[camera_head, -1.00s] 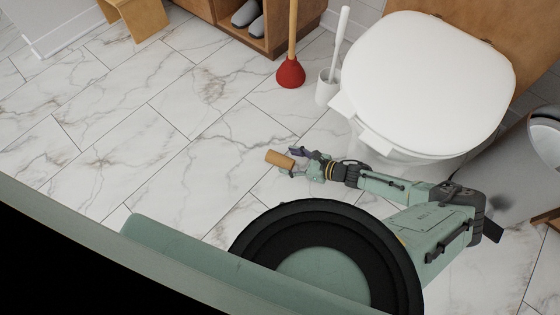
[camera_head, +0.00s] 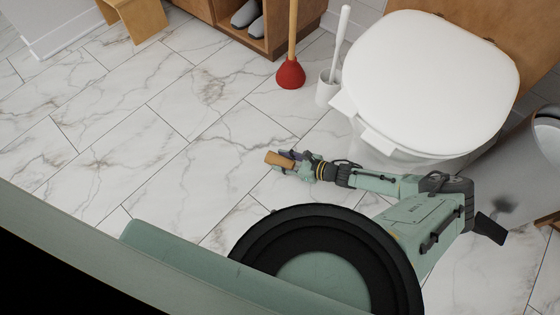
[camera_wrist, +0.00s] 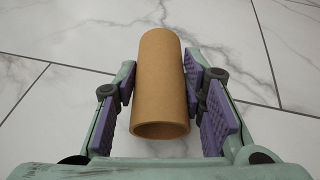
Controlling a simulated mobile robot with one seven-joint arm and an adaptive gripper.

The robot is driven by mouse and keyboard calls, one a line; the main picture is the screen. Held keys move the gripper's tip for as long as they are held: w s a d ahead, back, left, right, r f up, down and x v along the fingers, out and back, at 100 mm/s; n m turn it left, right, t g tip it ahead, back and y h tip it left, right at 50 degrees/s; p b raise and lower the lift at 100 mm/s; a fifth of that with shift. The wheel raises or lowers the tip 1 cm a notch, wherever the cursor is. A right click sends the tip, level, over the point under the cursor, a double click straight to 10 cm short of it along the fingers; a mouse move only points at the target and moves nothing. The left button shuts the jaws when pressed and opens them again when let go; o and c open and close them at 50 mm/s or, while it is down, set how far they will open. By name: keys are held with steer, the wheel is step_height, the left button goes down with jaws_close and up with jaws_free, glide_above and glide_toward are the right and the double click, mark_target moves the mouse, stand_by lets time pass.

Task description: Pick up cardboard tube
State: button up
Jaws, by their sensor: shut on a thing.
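The cardboard tube (camera_head: 279,160) is a short, light-brown hollow cylinder. In the wrist view the tube (camera_wrist: 160,85) lies lengthwise between the two purple-padded fingers, with its open end toward the camera. My gripper (camera_head: 287,161) is shut on the tube, with the fingertips at its sides. In the wrist view my gripper (camera_wrist: 160,82) shows a finger on each side of the tube. In the head view the tube sticks out past the fingers to the left. I cannot tell exactly how high it is above the floor.
A white toilet (camera_head: 425,85) stands to the right, behind my arm. A toilet brush holder (camera_head: 327,90) and a red plunger (camera_head: 291,74) stand beyond the gripper. A wooden stool (camera_head: 140,18) and a shelf with slippers (camera_head: 247,15) are at the back. The marble floor (camera_head: 150,120) on the left is clear.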

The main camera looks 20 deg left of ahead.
mark_target(284, 160)
steer(key=shift+r, duration=0.15)
steer(key=shift+c, duration=0.3)
step_height(284, 160, up, 4)
steer(key=p, duration=0.2)
steer(key=shift+f+p, duration=0.2)
steer(key=shift+p, duration=0.1)
steer(key=s+d+p, duration=0.1)
steer(key=s+d, duration=0.1)
steer(key=s, duration=0.3)
steer(key=s+d+p, duration=0.1)
steer(key=s+d, duration=0.1)
steer(key=s, duration=0.2)
steer(key=s+d+r+p, duration=0.1)
steer(key=s+d, duration=0.1)
steer(key=s, duration=0.3)
steer(key=shift+s+d+r, duration=0.1)
steer(key=shift+s+d, duration=0.15)
steer(key=shift+s, duration=0.05)
